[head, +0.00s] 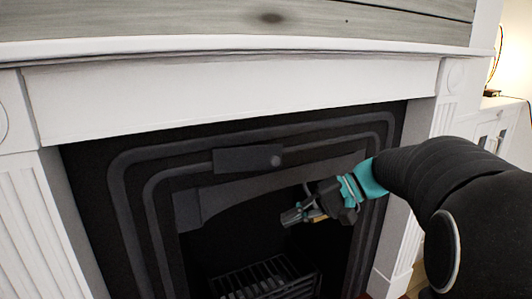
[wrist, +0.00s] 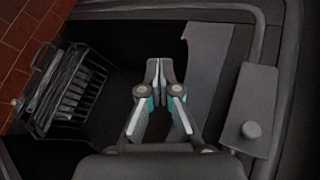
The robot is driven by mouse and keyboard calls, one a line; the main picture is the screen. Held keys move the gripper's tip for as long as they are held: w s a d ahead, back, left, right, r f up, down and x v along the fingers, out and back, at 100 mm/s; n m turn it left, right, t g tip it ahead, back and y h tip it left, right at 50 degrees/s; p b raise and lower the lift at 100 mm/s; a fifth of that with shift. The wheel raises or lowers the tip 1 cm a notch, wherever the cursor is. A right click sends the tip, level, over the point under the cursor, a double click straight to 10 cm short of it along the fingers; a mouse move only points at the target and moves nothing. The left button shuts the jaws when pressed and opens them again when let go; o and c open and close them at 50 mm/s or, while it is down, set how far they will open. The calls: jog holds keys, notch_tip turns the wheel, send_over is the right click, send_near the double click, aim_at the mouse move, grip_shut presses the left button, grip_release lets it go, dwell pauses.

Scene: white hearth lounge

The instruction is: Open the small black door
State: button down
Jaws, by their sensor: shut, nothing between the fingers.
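The small black door (head: 248,159) is a flat dark plate with a round knob (head: 276,160) near its right end. It sits at the top of the black fireplace surround, above the curved hood. Whether it stands slightly ajar is hard to tell. In the wrist view the door (wrist: 258,92) is at the right, with its knob (wrist: 251,130) near the lower end. My gripper (head: 290,217) is in front of the firebox opening, below and slightly right of the door, apart from it. Its fingers (wrist: 160,72) are shut and empty, left of the door in the wrist view.
The black curved hood (head: 190,208) hangs between my gripper and the door. A fire grate (head: 262,283) stands low in the firebox, also at left in the wrist view (wrist: 75,90). The white mantel (head: 230,95) juts out above. A white cabinet (head: 495,130) stands at far right.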

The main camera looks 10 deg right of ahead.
jog(key=w+d+r+t+y+p, duration=0.3)
jog(key=w+d+r+y, duration=0.35)
jog(key=w+d, duration=0.35)
jog(key=shift+h, duration=0.45)
jog(key=x, duration=0.8)
jog(key=shift+s+a+r, duration=0.1)
jog(key=shift+a+r, duration=0.15)
jog(key=shift+a, duration=0.1)
jog(key=shift+s+m+t, duration=0.15)
jog(key=shift+m+t, duration=0.15)
